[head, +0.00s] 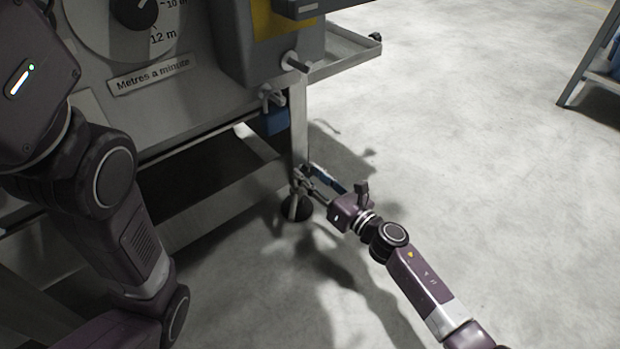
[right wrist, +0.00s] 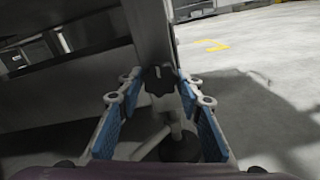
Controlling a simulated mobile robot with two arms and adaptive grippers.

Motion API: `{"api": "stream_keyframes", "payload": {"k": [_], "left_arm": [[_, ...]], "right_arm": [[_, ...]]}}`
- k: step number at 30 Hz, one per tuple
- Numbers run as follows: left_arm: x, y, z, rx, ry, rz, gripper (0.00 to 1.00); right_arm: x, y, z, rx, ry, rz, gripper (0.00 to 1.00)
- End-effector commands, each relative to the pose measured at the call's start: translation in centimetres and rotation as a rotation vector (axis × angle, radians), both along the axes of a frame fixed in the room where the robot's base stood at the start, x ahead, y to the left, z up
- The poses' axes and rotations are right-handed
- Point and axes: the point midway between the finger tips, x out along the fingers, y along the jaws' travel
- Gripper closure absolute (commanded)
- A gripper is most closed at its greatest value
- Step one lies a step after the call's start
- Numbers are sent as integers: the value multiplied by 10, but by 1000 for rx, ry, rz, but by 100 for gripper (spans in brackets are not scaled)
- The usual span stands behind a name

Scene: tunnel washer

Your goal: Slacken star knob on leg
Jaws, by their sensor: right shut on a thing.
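The machine's leg (head: 299,130) runs down to a round dark foot (head: 297,209) on the floor. In the right wrist view, the black star knob (right wrist: 158,80) sits on the lower part of the leg (right wrist: 150,32), above the foot (right wrist: 181,148). My right gripper (head: 303,179) reaches the leg low down. Its blue-padded fingers are shut on the knob, one on each side; the knob shows between the fingertips in the right wrist view. In the head view the fingers mostly hide the knob. My left arm is at the left; its gripper is out of view.
The machine panel has a dial and a "Metres a minute" label (head: 150,74). A lower frame beam (head: 215,208) runs left of the leg. A ledge (head: 345,62) juts out above. A blue-grey stand (head: 592,68) is at the far right. The floor right of the leg is clear.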

Motion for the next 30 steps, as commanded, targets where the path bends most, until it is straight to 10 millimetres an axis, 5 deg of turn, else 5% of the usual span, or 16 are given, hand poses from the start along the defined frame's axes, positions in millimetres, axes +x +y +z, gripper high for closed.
{"api": "stream_keyframes", "payload": {"k": [21,22,27,30], "left_arm": [[0,0,-5,0,0,0,60],[0,0,-5,0,0,0,60],[0,0,-5,0,0,0,60],[0,0,-5,0,0,0,60]], "right_arm": [[-1,0,-2,-68,-45,2,91],[-1,0,-2,-68,-45,2,66],[0,0,-1,-66,-45,2,49],[0,0,-1,-65,-45,1,49]]}}
